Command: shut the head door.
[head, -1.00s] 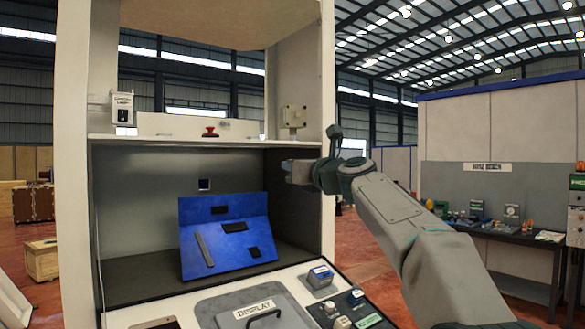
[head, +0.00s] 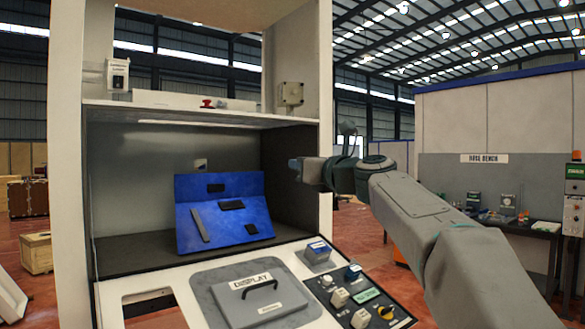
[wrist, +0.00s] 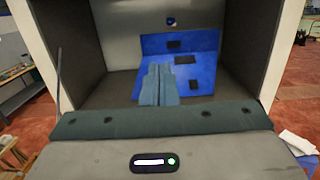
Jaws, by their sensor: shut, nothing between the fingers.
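The dispenser cabinet (head: 68,200) fills the left half of the head view. Its bay is open at the front. A blue panel (head: 225,213) with black pads stands tilted inside and also shows in the wrist view (wrist: 205,45). A beige panel (head: 200,10) juts out at the cabinet's top, cut off by the frame; no label names the head door, so I cannot tell whether this is it. My gripper (head: 297,171) is at the bay's right front, shut and empty. In the wrist view its fingers (wrist: 158,85) point at the blue panel, apparently short of it.
Below the bay is a sloped fascia with a DISPLAY plate (head: 250,283) with a handle, and several buttons (head: 355,300). A red button (head: 207,104) and a grey box (head: 290,93) sit above the bay. A hose bench (head: 500,218) stands at the right, with open floor between.

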